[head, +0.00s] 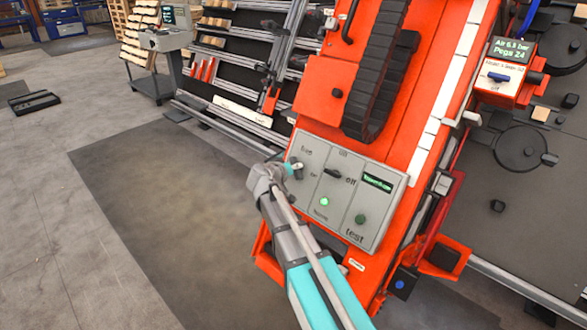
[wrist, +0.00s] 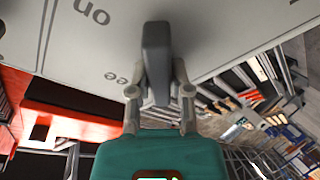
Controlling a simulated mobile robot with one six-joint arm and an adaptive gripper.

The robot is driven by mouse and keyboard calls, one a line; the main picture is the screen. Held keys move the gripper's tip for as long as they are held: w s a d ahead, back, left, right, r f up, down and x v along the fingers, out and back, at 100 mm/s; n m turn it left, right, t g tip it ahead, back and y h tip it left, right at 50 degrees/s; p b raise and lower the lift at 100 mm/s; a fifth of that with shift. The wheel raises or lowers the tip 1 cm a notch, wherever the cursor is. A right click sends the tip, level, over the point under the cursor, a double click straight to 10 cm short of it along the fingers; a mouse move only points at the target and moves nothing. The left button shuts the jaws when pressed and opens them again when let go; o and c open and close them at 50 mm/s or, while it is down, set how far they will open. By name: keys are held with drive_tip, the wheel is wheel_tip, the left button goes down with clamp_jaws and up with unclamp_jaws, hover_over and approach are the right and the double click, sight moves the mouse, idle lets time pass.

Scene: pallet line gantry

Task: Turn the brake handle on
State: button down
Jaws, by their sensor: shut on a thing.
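The brake handle is a dark grey bar that shows in the wrist view (wrist: 156,52), standing out from a light grey panel (head: 381,216). My gripper (wrist: 158,92) is shut on it, one finger on each side. In the head view my gripper (head: 290,168) is at the panel's upper left and hides most of the handle. The word "free" is beside the handle, partly covered by a finger in the wrist view. The word "on" is farther to the upper left there. In the head view "on" is to the lower right of "free".
The panel also has a black switch (head: 333,173) marked "off", a lit green button (head: 324,202), a dark green button (head: 360,219) and a small display (head: 377,181). An orange gantry column (head: 424,75) carries the panel.

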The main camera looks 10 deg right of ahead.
drive_tip(key=n+y+p, duration=0.1)
drive_tip(key=n, duration=0.4)
drive_tip(key=shift+f+n+y+p, duration=0.1)
drive_tip(key=shift+n+y+p, duration=0.4)
drive_tip(key=shift+n, duration=1.7)
drive_tip(key=shift+g, duration=0.3)
drive_tip(key=c, duration=0.6)
unclamp_jaws()
drive_tip(key=shift+o, duration=0.2)
drive_tip(key=shift+s, duration=0.1)
